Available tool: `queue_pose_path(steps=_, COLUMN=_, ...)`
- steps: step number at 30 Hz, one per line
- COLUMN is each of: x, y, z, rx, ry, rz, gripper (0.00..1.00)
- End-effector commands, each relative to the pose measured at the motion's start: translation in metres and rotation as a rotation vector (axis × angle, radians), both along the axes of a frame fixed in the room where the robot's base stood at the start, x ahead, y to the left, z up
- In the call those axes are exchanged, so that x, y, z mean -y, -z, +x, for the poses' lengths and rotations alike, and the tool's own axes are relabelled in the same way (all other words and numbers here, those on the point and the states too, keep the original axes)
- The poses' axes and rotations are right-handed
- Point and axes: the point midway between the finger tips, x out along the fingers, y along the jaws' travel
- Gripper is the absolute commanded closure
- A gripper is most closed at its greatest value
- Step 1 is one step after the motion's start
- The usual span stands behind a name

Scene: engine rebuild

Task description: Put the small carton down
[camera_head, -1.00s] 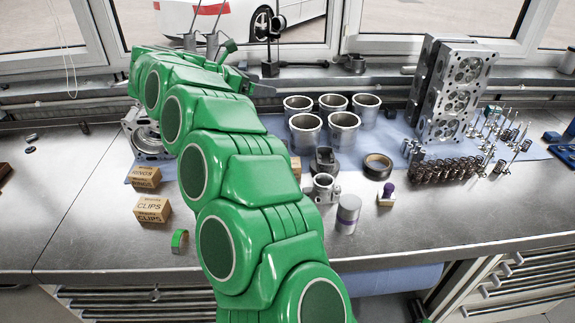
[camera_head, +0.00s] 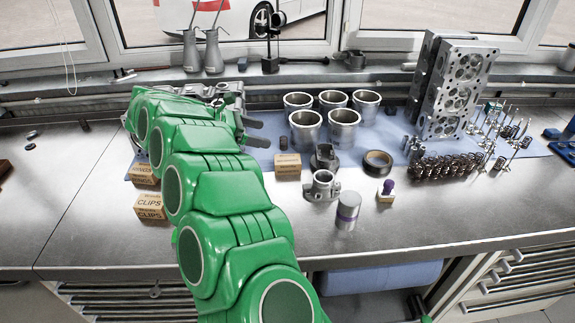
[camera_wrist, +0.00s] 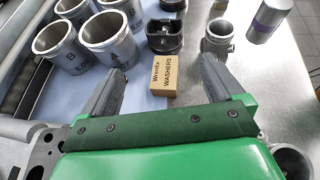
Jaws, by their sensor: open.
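A small tan carton marked WASHERS (camera_wrist: 164,76) stands upright on the bench, just beyond and between the fingertips in the wrist view. In the head view this carton (camera_head: 288,166) stands to the right of my arm, in front of the cylinder liners. My gripper (camera_wrist: 160,68) is open, with its two grey fingers spread on either side of a clear gap; nothing is held. In the head view my gripper (camera_head: 257,134) shows only as dark fingers past my green arm, behind and left of the carton.
Several metal liners (camera_head: 343,130) stand on the blue cloth behind the carton. Two more cartons, one marked CLIPS (camera_head: 150,207), stand left of my arm. The front right bench is clear.

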Motion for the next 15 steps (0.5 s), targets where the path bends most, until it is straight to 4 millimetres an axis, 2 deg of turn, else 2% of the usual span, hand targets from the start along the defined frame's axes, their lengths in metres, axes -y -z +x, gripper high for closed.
queue_pose_path(steps=3, x=0.0, y=0.029, z=0.0, rx=-0.004, ry=-0.001, rz=-0.006, gripper=0.05)
queue_pose_path(steps=9, x=0.0, y=0.065, z=-0.001, rx=-0.003, ry=0.0, rz=-0.006, gripper=0.05)
queue_pose_path(steps=15, x=0.003, y=0.08, z=0.001, rx=0.0, ry=0.0, rz=-0.002, gripper=0.05)
